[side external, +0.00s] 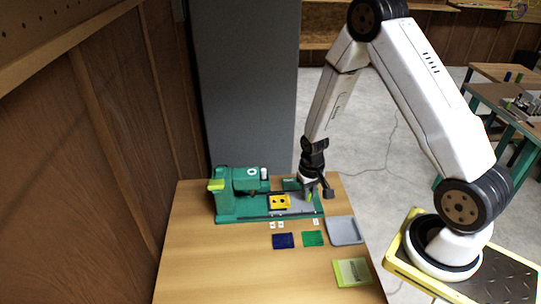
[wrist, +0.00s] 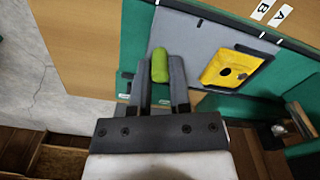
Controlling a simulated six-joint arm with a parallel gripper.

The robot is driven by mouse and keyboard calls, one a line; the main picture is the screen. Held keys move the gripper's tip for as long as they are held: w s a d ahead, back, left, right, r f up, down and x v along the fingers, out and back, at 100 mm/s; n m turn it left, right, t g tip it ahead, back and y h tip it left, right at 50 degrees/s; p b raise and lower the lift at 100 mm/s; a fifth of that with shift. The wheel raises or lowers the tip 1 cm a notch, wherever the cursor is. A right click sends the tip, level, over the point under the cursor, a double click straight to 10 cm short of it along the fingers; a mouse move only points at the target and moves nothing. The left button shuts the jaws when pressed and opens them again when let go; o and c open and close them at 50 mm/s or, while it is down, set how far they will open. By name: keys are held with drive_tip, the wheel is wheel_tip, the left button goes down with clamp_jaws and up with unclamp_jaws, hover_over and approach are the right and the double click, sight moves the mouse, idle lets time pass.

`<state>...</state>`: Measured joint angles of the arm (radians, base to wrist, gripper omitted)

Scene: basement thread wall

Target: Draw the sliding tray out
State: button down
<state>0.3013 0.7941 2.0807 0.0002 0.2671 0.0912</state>
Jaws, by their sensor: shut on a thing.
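The sliding tray (side external: 299,205) is a grey plate set in the green machine base (side external: 237,214), and it also shows in the wrist view (wrist: 192,32). A yellow block (side external: 280,202) with dark round holes sits on it; it also shows in the wrist view (wrist: 232,68). A lime-green handle (wrist: 159,64) stands at the tray's end. My gripper (wrist: 160,80) has its two fingers on either side of the handle and is shut on it. In the side view my gripper (side external: 311,194) is at the right end of the machine, partly hiding the handle.
Blue (side external: 283,241) and green (side external: 313,239) pads, a grey dish (side external: 345,231) and a lime-yellow booklet (side external: 352,272) lie in front of the machine. Small white labels (wrist: 270,12) read A and B. The table's front left is clear. A wooden wall (side external: 60,150) stands on the left.

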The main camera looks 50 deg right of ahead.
drive_tip(key=shift+s+d, duration=1.4)
drive_tip(key=c, duration=0.6)
unclamp_jaws()
drive_tip(key=shift+o, duration=0.2)
drive_tip(key=shift+r, duration=0.1)
drive_tip(key=shift+r, duration=2.9)
drive_tip(key=shift+r, duration=0.15)
drive_tip(key=shift+r, duration=1.9)
